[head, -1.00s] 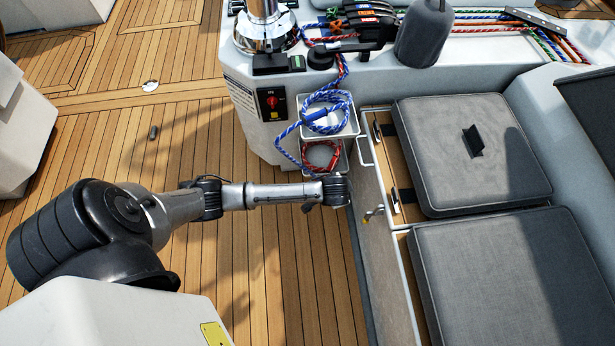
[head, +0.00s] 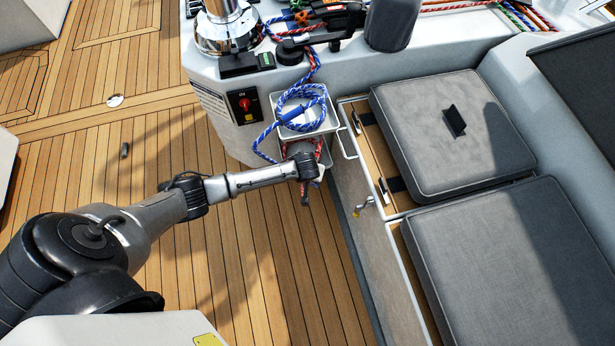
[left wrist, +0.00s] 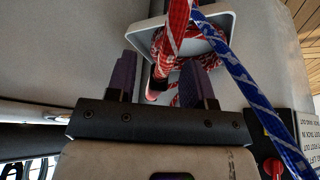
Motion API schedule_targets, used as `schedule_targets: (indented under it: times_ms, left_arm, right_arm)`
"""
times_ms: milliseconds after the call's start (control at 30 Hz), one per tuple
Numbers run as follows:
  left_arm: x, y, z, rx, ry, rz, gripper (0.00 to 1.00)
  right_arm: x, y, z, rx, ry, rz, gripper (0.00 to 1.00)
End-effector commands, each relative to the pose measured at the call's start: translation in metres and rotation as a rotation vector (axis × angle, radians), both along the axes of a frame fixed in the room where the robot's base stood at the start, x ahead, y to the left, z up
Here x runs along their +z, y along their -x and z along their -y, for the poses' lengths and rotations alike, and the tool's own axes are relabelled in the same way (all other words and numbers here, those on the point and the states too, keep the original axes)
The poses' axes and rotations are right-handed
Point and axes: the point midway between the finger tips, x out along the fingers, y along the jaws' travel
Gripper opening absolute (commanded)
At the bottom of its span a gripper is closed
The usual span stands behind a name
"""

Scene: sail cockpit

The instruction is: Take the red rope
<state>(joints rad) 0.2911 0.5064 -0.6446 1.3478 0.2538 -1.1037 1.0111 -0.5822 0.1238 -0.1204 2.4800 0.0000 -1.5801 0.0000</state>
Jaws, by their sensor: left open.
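The red rope (left wrist: 178,30) has white flecks. In the left wrist view it hangs coiled at a white tray, with a length running down between the fingers of my left gripper (left wrist: 159,72). That gripper is open; I cannot tell whether either finger touches the rope. In the head view my left wrist covers most of the red rope (head: 289,152), and only bits show beside it. My right gripper is out of view.
A blue rope (head: 300,104) hangs coiled at the upper white tray, just above; in the left wrist view its blue strand (left wrist: 244,80) passes right of the gripper. A console with a red switch (head: 244,104) is on the left. Grey cushions (head: 452,128) are on the right.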

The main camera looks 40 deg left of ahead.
Motion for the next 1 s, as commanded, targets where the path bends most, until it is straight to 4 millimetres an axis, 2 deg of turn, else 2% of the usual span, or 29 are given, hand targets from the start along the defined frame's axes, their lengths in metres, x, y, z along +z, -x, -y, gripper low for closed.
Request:
schedule_targets:
  times_ms: [33, 200, 467, 633, 1000]
  left_arm:
    - [-0.005, -0.01, -0.005, 0.0, -0.002, 0.002, 0.48]
    - [-0.004, -0.036, -0.018, -0.001, -0.003, 0.002, 0.48]
    - [-0.002, -0.064, -0.032, -0.001, -0.002, 0.0, 0.48]
    - [-0.01, -0.065, -0.033, -0.001, -0.002, -0.001, 0.48]
    - [-0.011, -0.066, -0.033, -0.002, -0.001, 0.0, 0.48]
  right_arm:
    - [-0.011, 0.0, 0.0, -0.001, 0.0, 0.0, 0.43]
    - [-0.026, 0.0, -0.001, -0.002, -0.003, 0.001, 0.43]
    - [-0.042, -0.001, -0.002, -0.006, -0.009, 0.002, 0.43]
    - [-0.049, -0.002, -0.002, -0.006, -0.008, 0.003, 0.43]
    - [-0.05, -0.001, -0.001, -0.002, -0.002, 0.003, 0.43]
